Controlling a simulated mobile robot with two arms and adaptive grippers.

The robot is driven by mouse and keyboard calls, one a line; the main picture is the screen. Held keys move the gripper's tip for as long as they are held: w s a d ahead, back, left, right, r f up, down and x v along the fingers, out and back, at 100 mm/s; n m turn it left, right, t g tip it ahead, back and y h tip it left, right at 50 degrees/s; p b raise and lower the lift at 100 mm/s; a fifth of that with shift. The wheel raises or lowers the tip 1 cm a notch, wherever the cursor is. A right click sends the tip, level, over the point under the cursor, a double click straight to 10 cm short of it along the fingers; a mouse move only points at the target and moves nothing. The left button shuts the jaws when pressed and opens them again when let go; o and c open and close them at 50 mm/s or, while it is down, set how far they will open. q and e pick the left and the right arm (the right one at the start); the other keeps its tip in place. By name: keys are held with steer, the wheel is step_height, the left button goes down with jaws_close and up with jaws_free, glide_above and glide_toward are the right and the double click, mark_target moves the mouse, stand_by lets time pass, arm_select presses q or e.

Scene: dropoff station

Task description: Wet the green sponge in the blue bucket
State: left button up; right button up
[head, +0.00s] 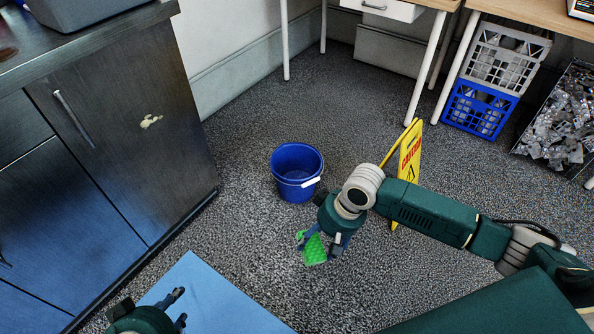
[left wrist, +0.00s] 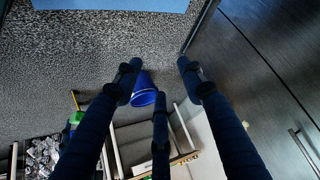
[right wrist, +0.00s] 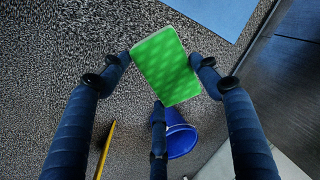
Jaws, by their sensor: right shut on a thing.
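The green sponge (head: 315,249) is held in my right gripper (head: 321,243), which is shut on it above the floor. In the right wrist view the sponge (right wrist: 165,66) sits between the fingers. The blue bucket (head: 297,176) stands upright on the floor, just beyond and left of my right gripper, apart from the sponge. The bucket also shows in the right wrist view (right wrist: 181,136) and in the left wrist view (left wrist: 144,94). What the bucket holds is not clear. My left gripper (head: 181,306) is open and empty over the blue mat at the lower left.
A yellow caution sign (head: 410,153) stands right of the bucket, behind my right arm. A dark cabinet (head: 110,130) is at left. A blue mat (head: 215,300) lies in front. Crates (head: 480,110) stand at the back right. Floor around the bucket is free.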

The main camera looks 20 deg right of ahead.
mark_target(321, 245)
steer(key=shift+f+b, duration=0.3)
steer(key=shift+f, duration=1.5)
steer(key=shift+f+b, duration=0.3)
steer(key=shift+b, duration=0.05)
arm_select(q)
steer(key=shift+w+d+r+t+h+b, duration=0.5)
steer(key=shift+w+d+r+t+h, duration=0.75)
steer(key=shift+w+r+t, duration=2.7)
steer(key=w+d+r+t+b, duration=0.1)
steer(key=w+r+t, duration=0.1)
steer(key=r, duration=0.5)
steer(key=w+d+r+t+h+b, duration=0.1)
steer(key=r+t, duration=0.1)
steer(key=r, duration=0.5)
steer(key=shift+w+d+m, duration=0.3)
steer(key=shift+w+d, duration=0.1)
arm_select(e)
step_height(321, 245, down, 8)
arm_select(q)
steer(key=shift+d+r, duration=0.1)
steer(key=shift+d, duration=0.2)
